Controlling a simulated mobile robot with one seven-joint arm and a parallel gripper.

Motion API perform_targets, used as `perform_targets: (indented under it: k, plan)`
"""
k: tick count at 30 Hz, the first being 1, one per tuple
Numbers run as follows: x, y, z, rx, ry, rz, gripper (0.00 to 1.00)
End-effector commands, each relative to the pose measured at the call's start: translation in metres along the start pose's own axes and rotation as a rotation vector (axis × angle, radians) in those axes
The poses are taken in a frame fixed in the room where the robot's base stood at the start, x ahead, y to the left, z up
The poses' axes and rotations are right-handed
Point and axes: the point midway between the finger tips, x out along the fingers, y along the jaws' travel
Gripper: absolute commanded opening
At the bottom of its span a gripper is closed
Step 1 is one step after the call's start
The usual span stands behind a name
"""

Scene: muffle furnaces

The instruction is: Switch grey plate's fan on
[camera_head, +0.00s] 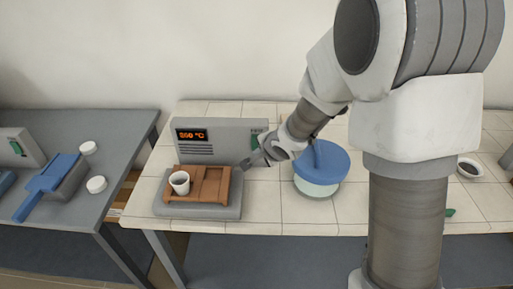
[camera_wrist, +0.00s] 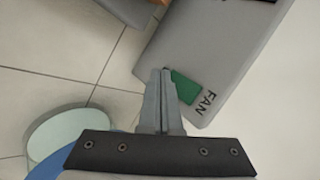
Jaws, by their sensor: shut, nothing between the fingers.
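The grey plate (camera_head: 172,208) stands on the tiled bench, with an upright grey panel (camera_head: 222,135) behind it. The panel has an orange temperature display (camera_head: 191,134), which is lit. A green fan switch (camera_head: 254,142) sits at the panel's right end, partly hidden by my arm. In the wrist view the green switch (camera_wrist: 187,88) is beside the word FAN on the grey panel (camera_wrist: 215,45). My gripper (camera_head: 246,163) is shut and empty, in front of the panel's right end. In the wrist view its fingertips (camera_wrist: 160,75) lie just left of the switch; I cannot tell whether they touch it.
A brown wooden rack (camera_head: 211,184) with a white cup (camera_head: 180,182) rests on the plate. A round blue-lidded pot (camera_head: 318,188) stands close right of my gripper. A dark bench (camera_head: 112,125) at left holds a blue-topped item (camera_head: 50,180) and white pots. Bare tiles lie between plate and pot.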

Motion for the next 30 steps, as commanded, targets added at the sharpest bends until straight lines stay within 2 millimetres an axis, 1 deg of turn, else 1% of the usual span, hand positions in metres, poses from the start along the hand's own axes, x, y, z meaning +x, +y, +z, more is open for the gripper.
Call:
perform_targets:
  k: [21, 30]
  plan:
    - [0.0002, -0.0007, -0.0006, 0.000, 0.000, 0.000, 0.00]
    - [0.0058, -0.0046, -0.0041, -0.001, -0.001, 0.000, 0.00]
